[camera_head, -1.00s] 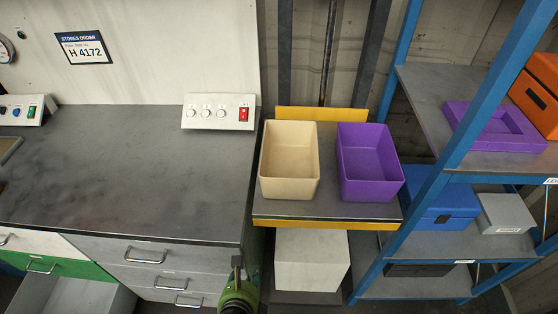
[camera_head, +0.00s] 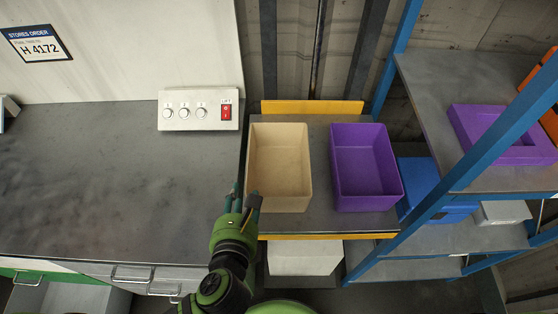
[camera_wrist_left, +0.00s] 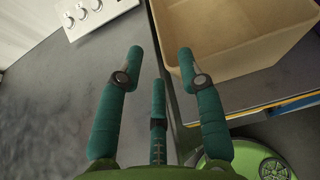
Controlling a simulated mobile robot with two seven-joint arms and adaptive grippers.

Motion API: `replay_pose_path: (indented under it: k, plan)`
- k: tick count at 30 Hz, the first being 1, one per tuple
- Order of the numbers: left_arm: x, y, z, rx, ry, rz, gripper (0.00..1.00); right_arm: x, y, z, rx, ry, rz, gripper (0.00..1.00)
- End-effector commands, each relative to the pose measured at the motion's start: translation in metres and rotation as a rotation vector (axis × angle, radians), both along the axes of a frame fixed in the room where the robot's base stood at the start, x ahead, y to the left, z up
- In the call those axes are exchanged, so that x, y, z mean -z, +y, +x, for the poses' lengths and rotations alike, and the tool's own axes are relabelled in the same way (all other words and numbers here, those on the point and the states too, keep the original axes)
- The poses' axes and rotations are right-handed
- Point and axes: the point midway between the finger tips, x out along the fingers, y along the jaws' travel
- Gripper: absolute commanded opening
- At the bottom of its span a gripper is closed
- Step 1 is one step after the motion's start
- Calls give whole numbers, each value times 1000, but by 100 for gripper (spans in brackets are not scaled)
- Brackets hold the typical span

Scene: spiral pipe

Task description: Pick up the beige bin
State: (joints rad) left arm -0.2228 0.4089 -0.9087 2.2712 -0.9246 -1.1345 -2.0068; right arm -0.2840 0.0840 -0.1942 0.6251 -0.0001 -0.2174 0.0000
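The beige bin (camera_head: 279,165) stands upright and looks empty on the small grey stand with yellow edges, left of the purple bin. My left gripper (camera_head: 245,192) is at the bin's near left corner in the head view, above the gap between the bench and the stand. In the left wrist view, its teal fingers (camera_wrist_left: 160,70) are spread apart with nothing between them. The beige bin (camera_wrist_left: 220,30) shows there ahead and to the right; its near left corner is close to the right finger, and I cannot tell whether they touch. My right gripper is not in view.
The purple bin (camera_head: 364,168) stands right of the beige bin, with a gap between. The grey bench (camera_head: 110,190) on the left carries a white switch box (camera_head: 200,110). A blue-framed shelf (camera_head: 490,130) stands at the right. A white box (camera_head: 305,258) sits below the stand.

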Motion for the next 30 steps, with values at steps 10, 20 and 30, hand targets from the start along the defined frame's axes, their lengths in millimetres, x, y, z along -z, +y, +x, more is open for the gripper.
replay_pose_path:
  k: [10,20,30]
  plan:
    - [14,-1,36,1,0,-1,37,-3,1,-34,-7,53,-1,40]
    - [33,-2,80,1,1,-1,37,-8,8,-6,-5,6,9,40]
    - [36,-2,87,0,1,-3,33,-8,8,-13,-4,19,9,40]
